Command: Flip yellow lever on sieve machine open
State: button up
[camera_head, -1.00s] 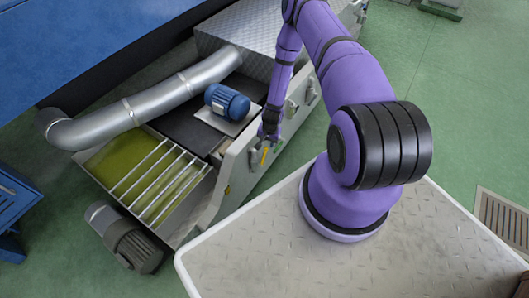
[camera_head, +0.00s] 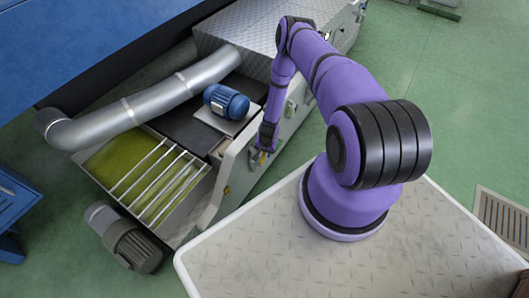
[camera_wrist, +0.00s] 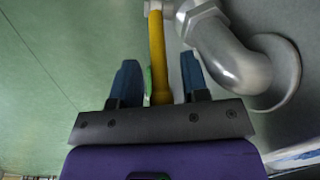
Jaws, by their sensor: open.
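The yellow lever (camera_wrist: 157,55) shows in the wrist view as a long bar running from a pale fitting at the top down between my fingers. My gripper (camera_wrist: 158,80) is open, with one dark blue finger on each side of the lever. I see a gap on both sides of the bar. In the head view my gripper (camera_head: 261,160) is at the side wall of the sieve machine (camera_head: 236,172), and only a bit of yellow shows by it. The lever's lower end is hidden by the gripper body.
A grey bent pipe (camera_wrist: 228,55) joins the machine wall close on the right of the lever. A blue motor (camera_head: 226,102) and a silver duct (camera_head: 140,106) sit on the machine. Green floor (camera_wrist: 45,90) is open to the left in the wrist view.

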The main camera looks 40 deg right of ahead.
aim_at(261, 163)
grip_shut()
jog(key=shift+a, duration=0.1)
jog(key=shift+s+a+r+t+h, duration=0.1)
jog(key=shift+s+a+t+h, duration=0.05)
jog(key=shift+a+h, duration=0.25)
jog(key=shift+s+a+r+t+h, duration=0.15)
jog(key=shift+a+h, duration=0.1)
jog(key=shift+h, duration=0.25)
jog(key=shift+s+a+t+h, duration=0.2)
jog(key=shift+a+h, duration=0.2)
jog(key=shift+h, duration=0.2)
jog(key=shift+s+a+t+h, duration=0.1)
jog(key=shift+a+t+h, duration=0.1)
jog(key=shift+a+h, duration=0.3)
jog(key=shift+d, duration=0.1)
grip_release()
